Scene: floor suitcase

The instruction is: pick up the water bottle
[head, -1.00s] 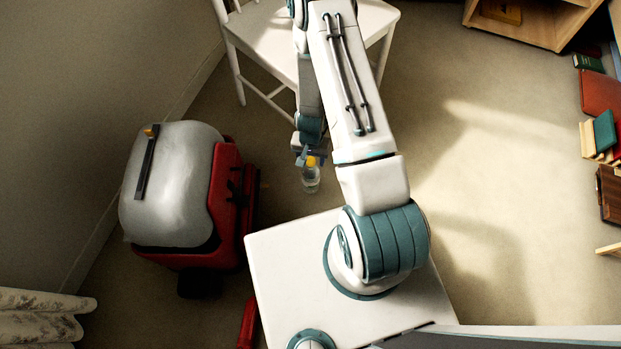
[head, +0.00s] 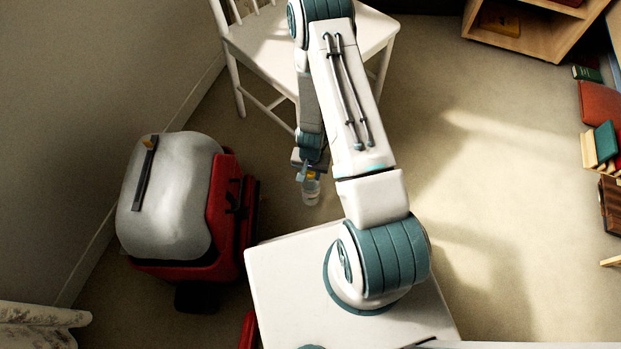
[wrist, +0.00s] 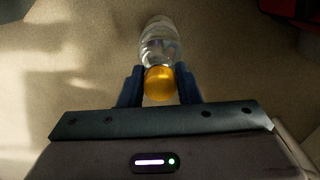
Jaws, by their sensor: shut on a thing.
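The water bottle (head: 310,194) is clear with a yellow cap. In the head view it hangs below my gripper (head: 309,174), left of my arm. In the wrist view the bottle (wrist: 160,45) points away from the camera, its yellow cap (wrist: 159,84) nearest. My gripper's dark blue fingers (wrist: 159,88) stand on either side of the cap and neck and are shut on the bottle. I cannot tell from these views whether the bottle's base touches the floor.
A red suitcase (head: 231,205) with a grey bulging item (head: 170,195) on it stands at the left. A white chair (head: 265,45) is behind my arm. Books (head: 603,143) lie at the right, below a wooden shelf (head: 540,25). Open floor (head: 480,170) lies right of my arm.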

